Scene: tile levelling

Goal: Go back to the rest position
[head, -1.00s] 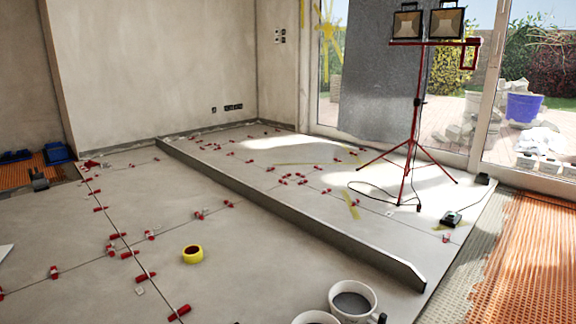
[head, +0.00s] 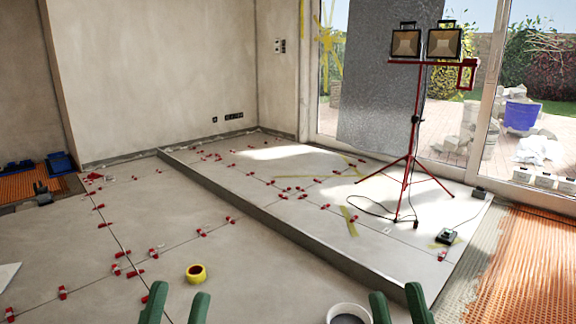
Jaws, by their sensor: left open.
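My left gripper (head: 175,304) is at the bottom edge, its two green fingers apart with bare tile between them. My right gripper (head: 399,304) is at the bottom right, its green fingers also apart. No object is visible held in either one. The rest of both arms is out of frame. A dark-filled cup (head: 348,317) is cut off by the bottom edge, just left of the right gripper.
A yellow tape roll (head: 196,273) lies on the tiles beyond the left gripper. Red levelling clips (head: 153,253) line the joints. A red tripod lamp (head: 407,170) stands further back. Orange matting (head: 535,260) covers the right. The floor between the grippers is mostly clear.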

